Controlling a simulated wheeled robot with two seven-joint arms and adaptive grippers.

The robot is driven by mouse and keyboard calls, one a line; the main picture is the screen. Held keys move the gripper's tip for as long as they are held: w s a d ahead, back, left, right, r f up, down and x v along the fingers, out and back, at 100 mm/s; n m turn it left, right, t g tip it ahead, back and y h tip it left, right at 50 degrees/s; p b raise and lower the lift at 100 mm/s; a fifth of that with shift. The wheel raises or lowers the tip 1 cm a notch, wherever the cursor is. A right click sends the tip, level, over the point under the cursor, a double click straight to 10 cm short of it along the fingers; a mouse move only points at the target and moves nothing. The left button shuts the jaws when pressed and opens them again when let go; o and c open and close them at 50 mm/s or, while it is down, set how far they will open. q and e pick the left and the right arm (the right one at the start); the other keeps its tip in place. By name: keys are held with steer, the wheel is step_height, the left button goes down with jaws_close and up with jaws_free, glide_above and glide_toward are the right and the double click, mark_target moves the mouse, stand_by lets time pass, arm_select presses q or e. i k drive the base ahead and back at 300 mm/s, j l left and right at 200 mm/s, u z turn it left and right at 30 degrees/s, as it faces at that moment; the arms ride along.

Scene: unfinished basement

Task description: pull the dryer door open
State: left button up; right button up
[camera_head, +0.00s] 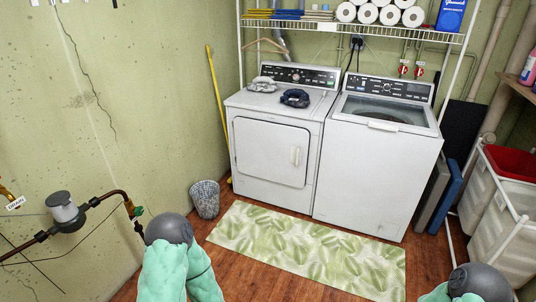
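The white dryer (310,190) stands against the back wall, left of a top-loading washer. Its square front door (268,150) looks shut, flush with the front panel. A pale vertical handle (295,156) sits near the door's right edge. My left arm shows at the bottom left of centre and my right arm at the bottom right corner, each as a dark grey rounded joint with mint-green links. Both are well short of the dryer in the picture. The fingers of both grippers are out of view.
The washer (378,180) stands close on the dryer's right. A leaf-patterned mat (310,250) lies before both machines. A small wastebasket (205,198) and yellow pole (216,90) stand at the dryer's left. Laundry bins (500,225) line the right side. Two cloths lie on the dryer top.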

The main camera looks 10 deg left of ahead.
mark_target(278, 153)
steer(key=i+j, duration=0.25)
steer(key=i, duration=0.35)
steer(key=i+j+u, duration=0.1)
steer(key=i+j, duration=0.15)
steer(key=i, duration=0.4)
steer(key=i+j, duration=0.2)
steer(key=i, duration=0.4)
steer(key=i+j, duration=0.2)
steer(key=i, duration=0.45)
steer(key=i+j+u, duration=0.1)
steer(key=i, duration=0.5)
steer(key=j, duration=0.1)
